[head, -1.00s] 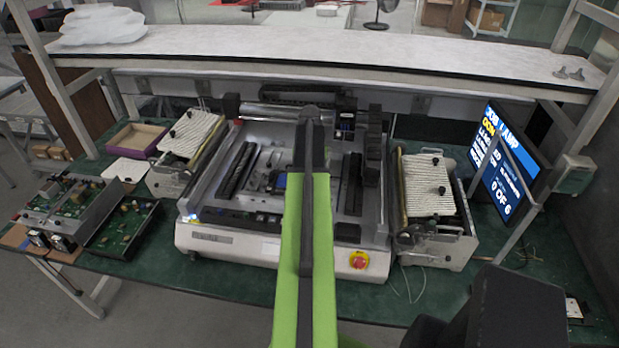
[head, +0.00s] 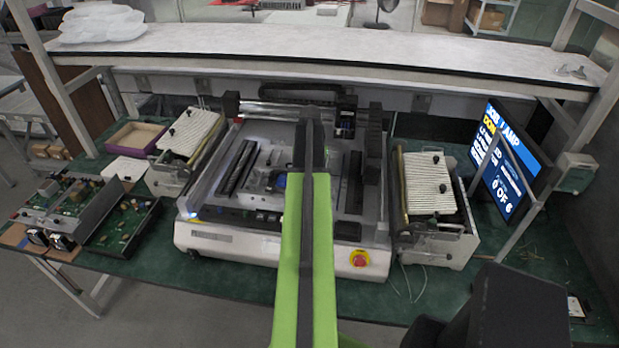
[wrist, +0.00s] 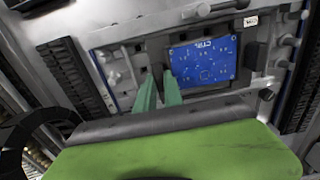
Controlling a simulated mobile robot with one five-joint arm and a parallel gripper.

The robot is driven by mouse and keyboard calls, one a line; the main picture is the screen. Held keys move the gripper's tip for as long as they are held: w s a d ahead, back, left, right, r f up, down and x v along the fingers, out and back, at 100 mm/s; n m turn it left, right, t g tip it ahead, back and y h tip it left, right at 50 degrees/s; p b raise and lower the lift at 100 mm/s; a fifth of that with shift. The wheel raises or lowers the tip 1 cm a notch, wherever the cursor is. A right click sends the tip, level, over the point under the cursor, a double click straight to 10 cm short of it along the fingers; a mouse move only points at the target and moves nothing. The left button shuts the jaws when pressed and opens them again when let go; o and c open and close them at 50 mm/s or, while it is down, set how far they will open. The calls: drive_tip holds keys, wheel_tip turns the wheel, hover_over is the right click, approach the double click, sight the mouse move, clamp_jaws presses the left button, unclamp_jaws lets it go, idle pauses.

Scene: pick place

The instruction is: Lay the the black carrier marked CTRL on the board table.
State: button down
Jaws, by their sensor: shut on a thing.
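The black carrier (wrist: 182,39) marked CTRL shows in the wrist view as a dark frame around a blue board with white lettering. My gripper (wrist: 158,80) has its two green fingers shut at the left edge of the carrier, beside the blue board. The carrier is over the grey board table (wrist: 122,62) inside the machine; I cannot tell whether it touches the table. In the head view my arm hides the gripper and most of the carrier. Only a small blue patch of the board shows left of the arm.
The white machine (head: 215,243) surrounds the board table with raised rails. A ribbed feeder (head: 428,187) stands to the right and another (head: 188,134) to the left. Green circuit boards (head: 122,225) lie at far left. A screen (head: 503,160) stands at right.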

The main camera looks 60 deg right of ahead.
drive_tip(key=c, duration=1.4)
unclamp_jaws()
drive_tip(key=c, duration=0.3)
drive_tip(key=shift+c, duration=0.2)
wheel_tip(320, 180, up, 7)
drive_tip(key=p, duration=0.7)
drive_tip(key=shift+w+r, duration=0.1)
